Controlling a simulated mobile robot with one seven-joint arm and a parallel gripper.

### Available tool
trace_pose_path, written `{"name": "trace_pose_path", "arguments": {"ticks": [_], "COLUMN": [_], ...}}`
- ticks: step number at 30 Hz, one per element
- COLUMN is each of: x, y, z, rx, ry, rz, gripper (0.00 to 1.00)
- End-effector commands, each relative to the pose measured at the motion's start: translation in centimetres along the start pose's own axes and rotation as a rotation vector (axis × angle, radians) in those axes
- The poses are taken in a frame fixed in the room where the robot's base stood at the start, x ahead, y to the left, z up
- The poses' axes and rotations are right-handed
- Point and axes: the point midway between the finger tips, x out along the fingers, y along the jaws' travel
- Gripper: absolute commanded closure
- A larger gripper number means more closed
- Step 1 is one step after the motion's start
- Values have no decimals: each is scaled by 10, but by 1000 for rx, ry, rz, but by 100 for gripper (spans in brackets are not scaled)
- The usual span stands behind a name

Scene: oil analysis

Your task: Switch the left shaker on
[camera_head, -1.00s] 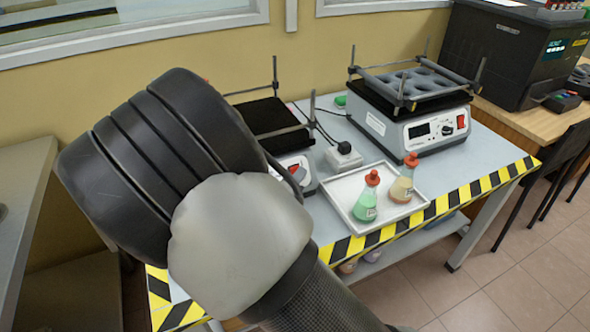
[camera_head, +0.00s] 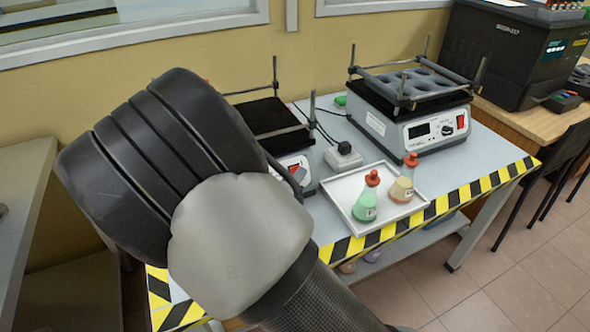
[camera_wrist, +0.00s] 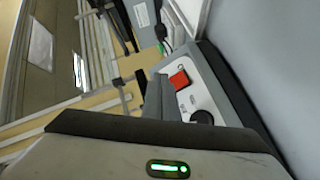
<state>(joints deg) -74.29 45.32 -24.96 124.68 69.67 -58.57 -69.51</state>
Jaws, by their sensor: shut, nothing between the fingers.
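The left shaker (camera_head: 267,119) stands on the grey table, its front largely hidden behind my arm in the head view.
The right shaker (camera_head: 436,131) stands further right. A white tray (camera_head: 345,187) holds a green flask (camera_head: 366,200) and a tan flask (camera_head: 402,184) near the striped front edge. A white socket block (camera_head: 343,157) with cables lies between the shakers.

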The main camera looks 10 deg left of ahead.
Motion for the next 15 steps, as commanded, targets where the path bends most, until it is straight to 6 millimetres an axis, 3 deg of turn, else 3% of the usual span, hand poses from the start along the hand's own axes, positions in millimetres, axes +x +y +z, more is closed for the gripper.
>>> {"name": "trace_pose_path", "arguments": {"ticks": [15], "x": [6], "y": [-3], "z": [-4], "rx": [-1], "ry": [-1], "rz": [0], "gripper": [100]}}
